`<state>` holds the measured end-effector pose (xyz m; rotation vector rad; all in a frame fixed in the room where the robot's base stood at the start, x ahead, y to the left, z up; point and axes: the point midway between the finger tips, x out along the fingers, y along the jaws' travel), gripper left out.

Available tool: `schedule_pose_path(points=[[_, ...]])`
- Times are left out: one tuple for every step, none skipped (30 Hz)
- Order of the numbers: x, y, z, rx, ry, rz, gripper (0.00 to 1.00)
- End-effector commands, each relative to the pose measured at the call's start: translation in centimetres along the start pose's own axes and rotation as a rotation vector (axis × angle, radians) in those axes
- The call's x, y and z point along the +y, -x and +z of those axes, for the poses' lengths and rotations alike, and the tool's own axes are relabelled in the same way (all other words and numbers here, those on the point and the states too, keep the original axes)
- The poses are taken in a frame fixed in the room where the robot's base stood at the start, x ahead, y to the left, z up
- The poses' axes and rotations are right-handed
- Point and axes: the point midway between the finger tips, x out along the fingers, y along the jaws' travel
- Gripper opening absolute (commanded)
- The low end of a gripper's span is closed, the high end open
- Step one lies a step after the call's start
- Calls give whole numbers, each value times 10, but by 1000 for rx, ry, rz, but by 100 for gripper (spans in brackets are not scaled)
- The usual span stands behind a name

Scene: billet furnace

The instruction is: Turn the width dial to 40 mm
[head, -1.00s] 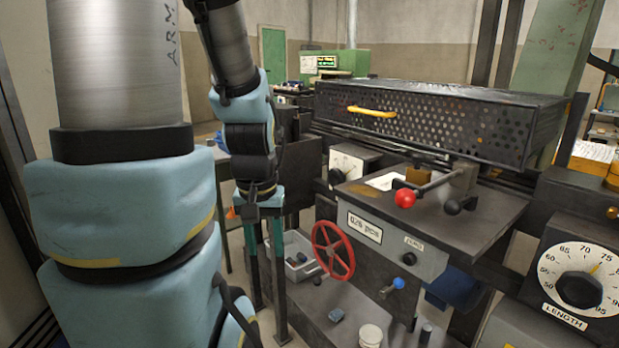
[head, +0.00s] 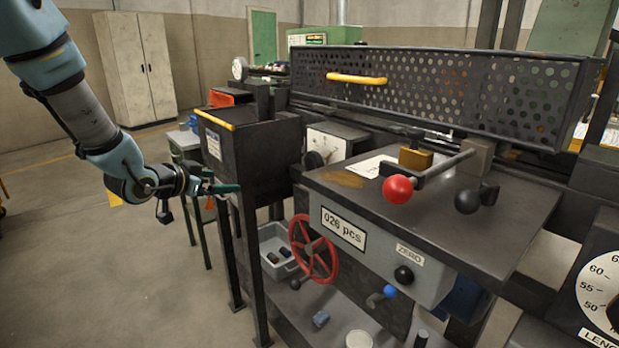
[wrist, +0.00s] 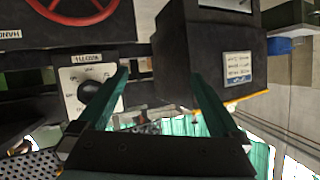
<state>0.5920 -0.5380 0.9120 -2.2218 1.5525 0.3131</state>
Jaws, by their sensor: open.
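The width dial (head: 325,146) is a pale square plate with a dark knob, on a grey box behind the worktop. In the wrist view the width dial (wrist: 87,92) appears upside down under its WIDTH label, left of the jaws and partly covered by the left finger. Its setting is too small to read. My gripper (head: 226,188) is open and empty, at the left beside the dark cabinet and well apart from the dial. In the wrist view my gripper (wrist: 160,75) shows two green fingers spread wide.
The dark cabinet (head: 257,150) stands between my gripper and the dial. A red handwheel (head: 331,262), red ball lever (head: 398,189) and perforated guard (head: 440,95) are nearby. The length dial (head: 603,290) is cut off at the right edge. The floor at left is clear.

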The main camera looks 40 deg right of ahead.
Motion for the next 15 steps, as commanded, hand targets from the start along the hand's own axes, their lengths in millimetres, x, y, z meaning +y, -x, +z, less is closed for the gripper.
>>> schedule_pose_path(points=[[30, -25, -9, 107, -33, 82, 100], [45, -33, -19, 170, -49, 125, 100], [64, -41, -30, 244, -66, 176, 100], [76, -45, -37, 293, -75, 210, 100], [87, -48, -44, 338, -82, 240, 100], [99, -50, -51, 388, -88, 274, 100], [106, -51, -55, 419, -92, 294, 100], [112, -51, -58, 444, -93, 311, 100], [118, -52, -62, 471, -95, 329, 100], [121, -52, -65, 485, -96, 338, 100], [124, -53, -67, 495, -97, 344, 100], [127, -55, -70, 504, -97, 350, 100], [128, -56, -72, 507, -97, 352, 100], [129, -59, -74, 507, -98, 353, 100], [131, -63, -77, 507, -98, 352, 100]])
